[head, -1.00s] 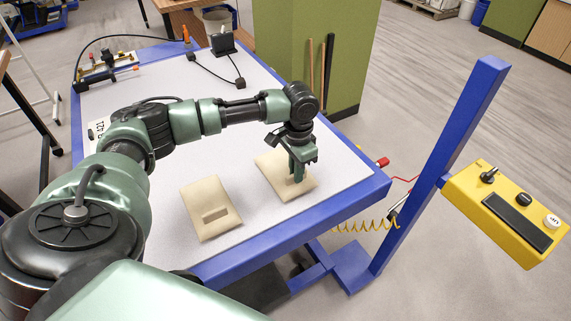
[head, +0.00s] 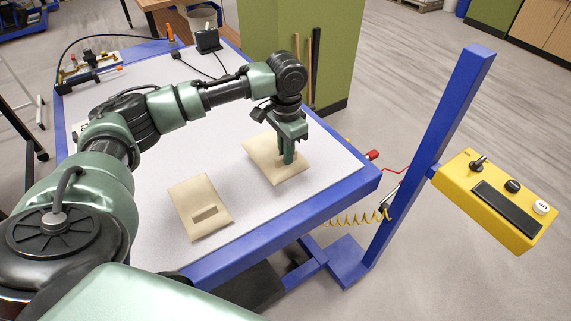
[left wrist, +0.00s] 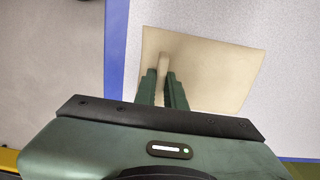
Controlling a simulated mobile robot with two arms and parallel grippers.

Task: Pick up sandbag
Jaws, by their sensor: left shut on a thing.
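Two beige sandbags are in the head view. My left gripper (head: 288,157) is shut on the raised grip of the far sandbag (head: 262,155), towards the table's right edge. In the left wrist view this sandbag (left wrist: 215,70) shows with the green fingers (left wrist: 163,82) on either side of its grip. I cannot tell clearly whether it is clear of the table top. The near sandbag (head: 187,192) lies flat on the white table top, left of and nearer than the held one. My right gripper is not in view.
The blue-edged table (head: 230,265) has free white surface left of and behind the sandbags. A black device with a cable (head: 208,41) stands at the back. A blue post (head: 425,165) with a yellow control box (head: 497,200) stands to the right.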

